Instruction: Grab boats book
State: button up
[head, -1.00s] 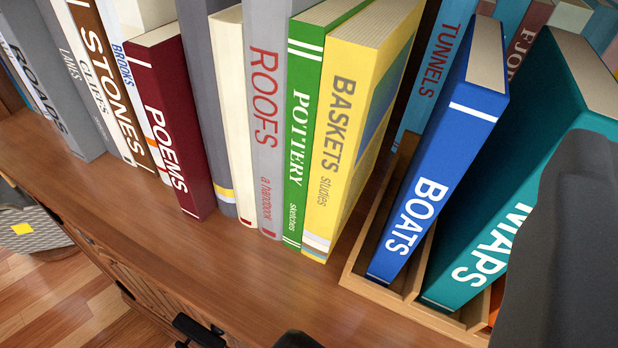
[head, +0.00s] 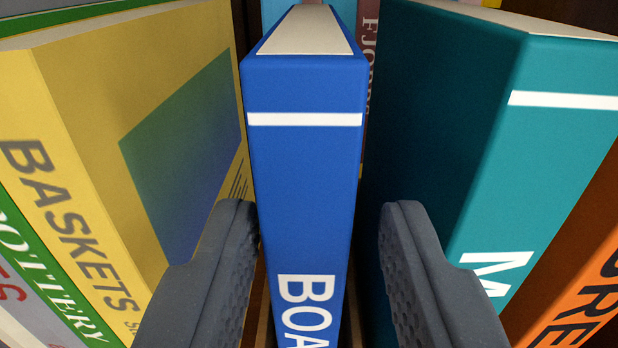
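The boats book (head: 304,190) is blue with a white band near its top and white letters, of which "BOA" shows. It stands upright in the middle of the view, spine facing me. My gripper (head: 318,215) is open, with one dark grey finger on each side of the spine. The left finger tip is close to the book's left edge, and I cannot tell if it touches. A gap shows between the right finger and the book. The lower part of the book is out of view.
The yellow baskets book (head: 75,150) stands to the left, behind the left finger. The teal maps book (head: 560,130) stands close on the right, behind the right finger. A green pottery book (head: 45,285) is at far left and an orange book (head: 580,280) at far right.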

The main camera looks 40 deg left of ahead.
jog(key=shift+b+x, duration=0.7)
jog(key=shift+x, duration=2.25)
jog(key=shift+s+a+r, duration=0.1)
grip_shut()
